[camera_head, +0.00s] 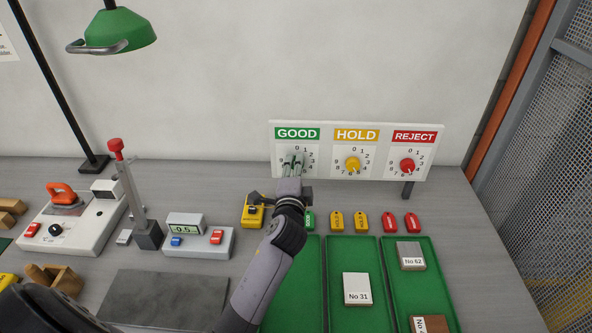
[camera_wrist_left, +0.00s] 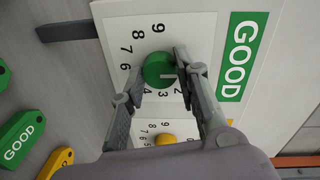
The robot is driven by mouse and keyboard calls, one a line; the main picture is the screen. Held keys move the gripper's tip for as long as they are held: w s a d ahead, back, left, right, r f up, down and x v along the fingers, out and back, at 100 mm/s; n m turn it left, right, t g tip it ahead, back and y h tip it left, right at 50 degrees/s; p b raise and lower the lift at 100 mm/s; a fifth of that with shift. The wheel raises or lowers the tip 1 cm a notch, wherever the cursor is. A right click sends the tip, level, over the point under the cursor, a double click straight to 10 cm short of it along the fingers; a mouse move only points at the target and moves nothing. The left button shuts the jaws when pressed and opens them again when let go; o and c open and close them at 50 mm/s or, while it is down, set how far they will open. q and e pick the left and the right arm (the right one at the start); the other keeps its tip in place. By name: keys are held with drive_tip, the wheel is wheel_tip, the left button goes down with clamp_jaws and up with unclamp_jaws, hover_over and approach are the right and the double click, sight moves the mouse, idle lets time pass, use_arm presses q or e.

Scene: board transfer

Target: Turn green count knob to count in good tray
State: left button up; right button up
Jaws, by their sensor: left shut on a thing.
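The green count knob (camera_wrist_left: 160,70) sits on the dial under the GOOD label (camera_wrist_left: 243,57) in the left wrist view. My left gripper (camera_wrist_left: 160,82) is shut on it, one finger on each side. A pale mark on the knob points roughly toward the 3. In the head view the left gripper (camera_head: 292,165) reaches up to the white dial panel (camera_head: 320,165) and hides the knob. The good tray (camera_head: 310,290) is the left green tray; its visible part is bare and my arm covers its left side. My right gripper is out of view.
The yellow knob (camera_head: 352,164) and red knob (camera_head: 407,166) are to the right on the panel. The hold tray (camera_head: 340,255) holds a No 31 board; the reject tray (camera_head: 440,290) holds two boards. Coloured tags (camera_head: 337,222) lie before the panel. Test devices (camera_head: 190,237) stand left.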

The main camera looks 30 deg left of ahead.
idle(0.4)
use_arm(q)
drive_tip(key=o, duration=1.2)
drive_tip(key=shift+c, duration=0.2)
drive_tip(key=v, duration=1.2)
